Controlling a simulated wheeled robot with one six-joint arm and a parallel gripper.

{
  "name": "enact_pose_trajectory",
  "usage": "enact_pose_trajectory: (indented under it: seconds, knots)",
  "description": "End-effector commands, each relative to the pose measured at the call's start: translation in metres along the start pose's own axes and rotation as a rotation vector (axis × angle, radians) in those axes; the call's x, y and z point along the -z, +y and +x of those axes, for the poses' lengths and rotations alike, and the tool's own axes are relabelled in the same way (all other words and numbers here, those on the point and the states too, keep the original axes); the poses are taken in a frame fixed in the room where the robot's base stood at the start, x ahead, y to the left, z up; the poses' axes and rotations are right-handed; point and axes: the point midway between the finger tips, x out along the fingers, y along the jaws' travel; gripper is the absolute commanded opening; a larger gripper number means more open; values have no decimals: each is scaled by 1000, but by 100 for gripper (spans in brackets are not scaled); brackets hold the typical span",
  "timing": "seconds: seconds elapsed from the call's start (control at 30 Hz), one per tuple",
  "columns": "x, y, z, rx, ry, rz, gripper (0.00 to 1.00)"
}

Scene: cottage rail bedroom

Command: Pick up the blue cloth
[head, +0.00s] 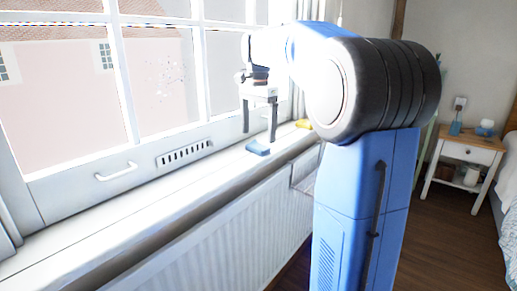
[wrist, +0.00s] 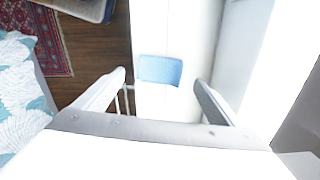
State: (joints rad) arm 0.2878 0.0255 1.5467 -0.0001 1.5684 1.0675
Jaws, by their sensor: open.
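The blue cloth (head: 258,148) lies folded flat on the white windowsill (head: 185,185), under the window. In the wrist view the blue cloth (wrist: 160,70) sits between and beyond the two fingers, on the white sill. My gripper (head: 259,138) is open and empty, with its fingers pointing down just above the cloth in the head view. My gripper also shows in the wrist view (wrist: 163,80), its fingers spread to either side of the cloth. I cannot tell the exact height of the fingertips over the sill.
A yellow object (head: 304,124) lies farther along the sill. The window frame with a white handle (head: 117,171) rises close behind the sill. A radiator (head: 215,235) stands below it. A white nightstand (head: 470,153) and bed are at the right.

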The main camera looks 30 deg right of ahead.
Motion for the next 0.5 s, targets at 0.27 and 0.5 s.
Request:
enact_pose_trajectory:
  seconds: [0.27, 0.5]
  knots:
    - [2, 0, 37, -2, -1, 0, 89]
    - [2, 0, 46, 0, 0, 0, 89]
